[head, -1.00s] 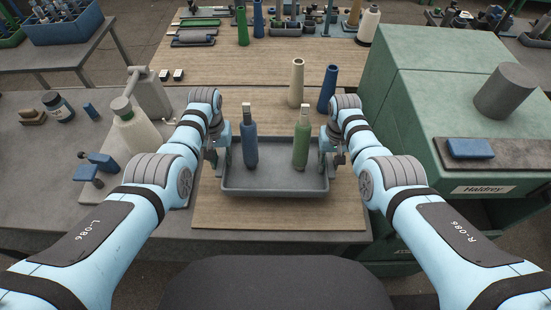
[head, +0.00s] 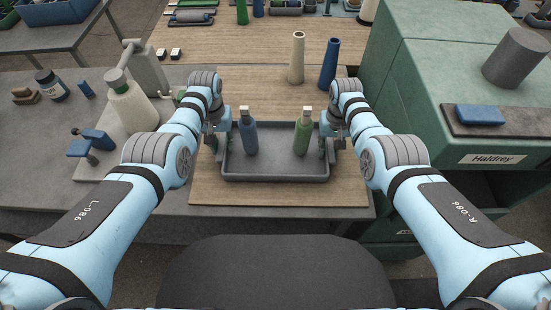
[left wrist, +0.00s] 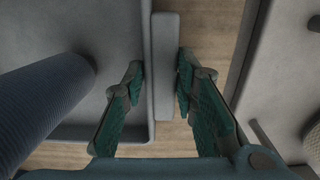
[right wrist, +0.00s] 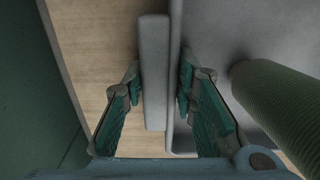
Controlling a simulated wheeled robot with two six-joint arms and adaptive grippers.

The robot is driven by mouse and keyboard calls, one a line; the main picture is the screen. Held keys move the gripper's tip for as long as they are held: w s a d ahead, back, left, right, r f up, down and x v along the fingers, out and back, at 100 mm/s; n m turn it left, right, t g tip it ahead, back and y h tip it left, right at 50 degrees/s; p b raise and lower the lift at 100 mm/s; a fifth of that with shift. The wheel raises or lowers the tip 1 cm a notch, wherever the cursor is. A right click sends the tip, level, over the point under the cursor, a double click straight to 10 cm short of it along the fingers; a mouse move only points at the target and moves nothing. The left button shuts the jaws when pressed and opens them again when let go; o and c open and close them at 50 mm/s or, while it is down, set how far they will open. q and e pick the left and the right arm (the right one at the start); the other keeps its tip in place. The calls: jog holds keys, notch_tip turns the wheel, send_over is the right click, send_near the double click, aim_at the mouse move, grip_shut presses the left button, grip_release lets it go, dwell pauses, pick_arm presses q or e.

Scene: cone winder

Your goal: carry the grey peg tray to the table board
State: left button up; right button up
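The grey peg tray (head: 275,174) is in the middle of the head view, over the wooden board (head: 345,190). It carries a blue bobbin (head: 249,138) on the left and a green bobbin (head: 302,138) on the right. The tray looks about level. I cannot tell whether its underside touches the board.
A cream cone (head: 297,60) and a dark blue cone (head: 329,65) stand behind the tray. A white bottle-shaped cone (head: 131,108) and blue clamp (head: 95,142) are at left. The green machine (head: 425,105) stands close on the right. Board in front of the tray is clear.

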pick_arm(q)
jog(key=shift+o, duration=1.4)
jog(key=shift+r, duration=0.15)
pick_arm(e)
jog(key=o, duration=0.3)
jog(key=shift+a+r, duration=0.1)
pick_arm(q)
jog(key=shift+o, duration=0.4)
jog(key=shift+s+r, duration=0.35)
jog(key=shift+s, duration=0.25)
pick_arm(e)
jog(key=shift+o, duration=0.3)
jog(key=shift+s+r, duration=0.45)
jog(key=shift+s, duration=0.2)
pick_arm(q)
jog(key=shift+w+r, duration=0.15)
jog(key=shift+w, duration=0.05)
pick_arm(e)
jog(key=shift+w+f, duration=0.15)
jog(key=shift+w, duration=0.05)
pick_arm(q)
notch_tip(320, 180, up, 12)
jog(key=shift+s, duration=0.25)
pick_arm(e)
notch_tip(320, 180, up, 12)
